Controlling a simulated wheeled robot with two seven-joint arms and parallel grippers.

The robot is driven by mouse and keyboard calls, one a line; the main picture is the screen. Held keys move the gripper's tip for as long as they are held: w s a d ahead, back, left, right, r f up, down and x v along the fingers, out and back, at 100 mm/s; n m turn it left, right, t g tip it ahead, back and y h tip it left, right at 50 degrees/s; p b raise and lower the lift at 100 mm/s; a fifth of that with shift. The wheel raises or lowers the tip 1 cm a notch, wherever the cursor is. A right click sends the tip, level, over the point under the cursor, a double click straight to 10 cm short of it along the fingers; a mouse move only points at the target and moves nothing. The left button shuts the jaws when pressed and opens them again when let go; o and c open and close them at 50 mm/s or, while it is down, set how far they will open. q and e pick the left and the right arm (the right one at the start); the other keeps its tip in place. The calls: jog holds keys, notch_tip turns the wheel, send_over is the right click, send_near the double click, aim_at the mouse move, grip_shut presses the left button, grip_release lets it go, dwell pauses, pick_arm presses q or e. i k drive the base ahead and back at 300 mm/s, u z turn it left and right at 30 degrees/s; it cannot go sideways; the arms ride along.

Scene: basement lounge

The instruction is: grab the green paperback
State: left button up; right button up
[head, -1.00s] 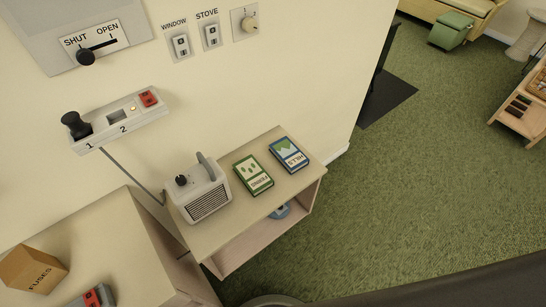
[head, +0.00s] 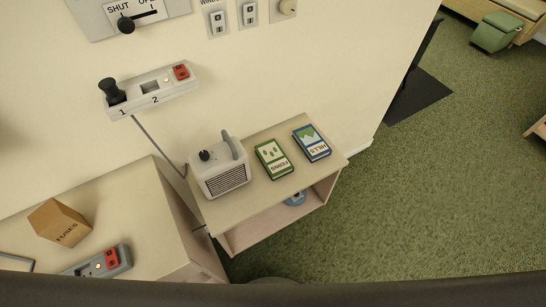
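The green paperback (head: 273,159), with a cream cover panel and the word FERNS, lies flat on top of a small wooden shelf unit (head: 241,205). A blue paperback (head: 311,143) marked HILLS lies just to its right, with a small gap between them. A grey radio-like box (head: 221,170) with a handle and a black knob stands to its left. Neither of my grippers shows in the head view.
A wooden cabinet (head: 120,215) at the left holds a FUSES box (head: 60,222) and a grey device with a red switch (head: 104,262). A blue item (head: 295,198) sits inside the shelf unit. A wall switch panel (head: 150,90) is above. Green carpet (head: 430,190) is open at right.

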aim_at(278, 165)
jog(key=u, duration=0.05)
jog(key=k, duration=0.5)
jog(key=z, duration=2.2)
jog(key=i, duration=2.5)
jog(key=u, duration=3.1)
